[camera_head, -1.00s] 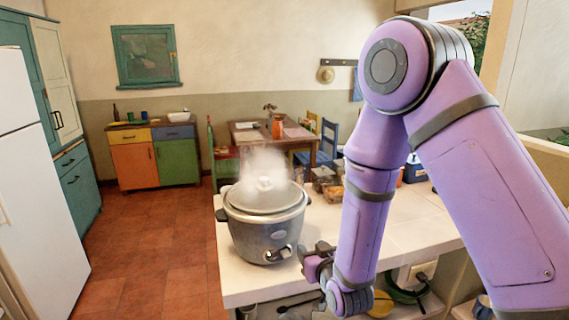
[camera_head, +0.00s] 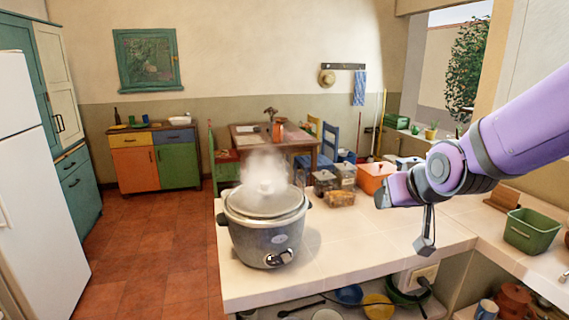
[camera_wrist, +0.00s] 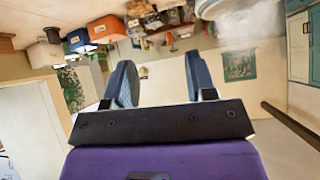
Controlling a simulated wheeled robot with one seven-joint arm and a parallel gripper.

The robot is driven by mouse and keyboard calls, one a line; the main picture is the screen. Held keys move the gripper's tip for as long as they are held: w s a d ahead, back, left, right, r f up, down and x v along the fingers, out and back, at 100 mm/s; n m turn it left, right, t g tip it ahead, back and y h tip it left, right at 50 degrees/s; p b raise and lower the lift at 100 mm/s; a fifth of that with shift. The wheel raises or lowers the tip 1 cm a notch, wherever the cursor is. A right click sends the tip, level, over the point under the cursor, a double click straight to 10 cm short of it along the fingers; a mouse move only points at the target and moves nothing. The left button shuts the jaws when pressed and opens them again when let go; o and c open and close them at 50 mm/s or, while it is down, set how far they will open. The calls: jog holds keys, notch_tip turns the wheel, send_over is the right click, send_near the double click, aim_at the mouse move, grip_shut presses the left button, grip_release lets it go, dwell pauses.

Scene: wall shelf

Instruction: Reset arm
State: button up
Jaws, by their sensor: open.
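My arm (camera_head: 515,125) reaches in from the right edge in the head view, raised over the right part of the counter. Its wrist end hangs above the white tiles, well to the right of the rice cooker. My gripper (camera_wrist: 158,76) shows clearly in the wrist view, with two blue-grey fingers set wide apart and nothing between them. It is open and empty, and touches nothing that I can see. In the head view the finger shapes are hard to make out.
A steaming grey rice cooker (camera_head: 266,228) stands on the counter (camera_head: 350,250). Behind my wrist are an orange box (camera_head: 372,178) and several small containers. A green bin (camera_head: 531,231) stands at the right. A white fridge (camera_head: 35,190) stands at the left. The floor between is clear.

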jog(key=s+d+r+g+h, duration=0.1)
jog(key=s+d+r+g, duration=0.1)
jog(key=s, duration=0.8)
jog(key=s+d+r+m+g, duration=0.1)
jog(key=s+d+r, duration=0.4)
jog(key=s, duration=0.6)
jog(key=shift+d+g+h, duration=0.4)
jog(key=shift+d+g, duration=0.1)
jog(key=shift+d, duration=0.25)
jog(key=shift+s, duration=0.1)
